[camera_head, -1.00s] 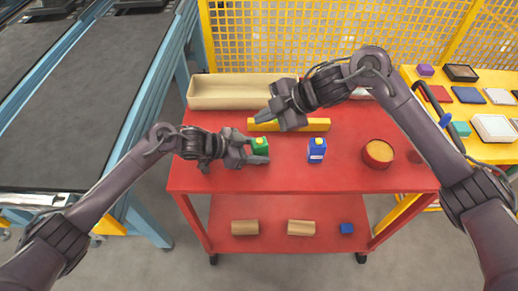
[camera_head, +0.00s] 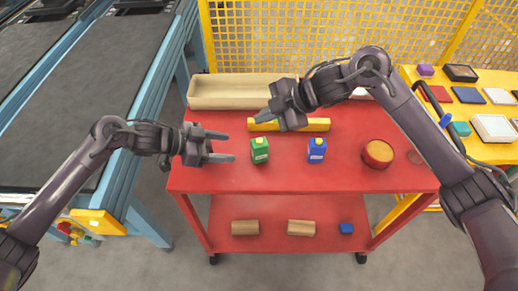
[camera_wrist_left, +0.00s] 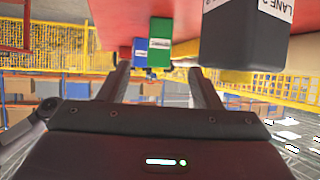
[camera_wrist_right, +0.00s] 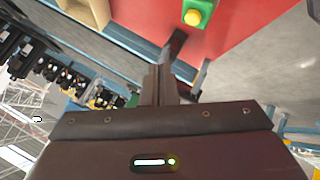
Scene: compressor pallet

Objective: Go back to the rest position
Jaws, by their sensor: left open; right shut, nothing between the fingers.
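My left gripper (camera_head: 231,147) is open and empty over the left part of the red table top, to the left of the green carton (camera_head: 260,151) and apart from it. In the left wrist view its two fingers (camera_wrist_left: 158,75) stand wide apart. My right gripper (camera_head: 257,118) is shut and empty, above the left end of the yellow bar (camera_head: 318,125). In the right wrist view its fingers (camera_wrist_right: 180,65) show near the table, with the green carton's yellow cap (camera_wrist_right: 194,17) beyond them. The green carton stands upright on the table.
A beige tray (camera_head: 235,92) lies at the back. A conveyor (camera_head: 95,90) is at left, a yellow table (camera_head: 460,120) at right. A dark labelled box (camera_wrist_left: 245,45) shows in the left wrist view.

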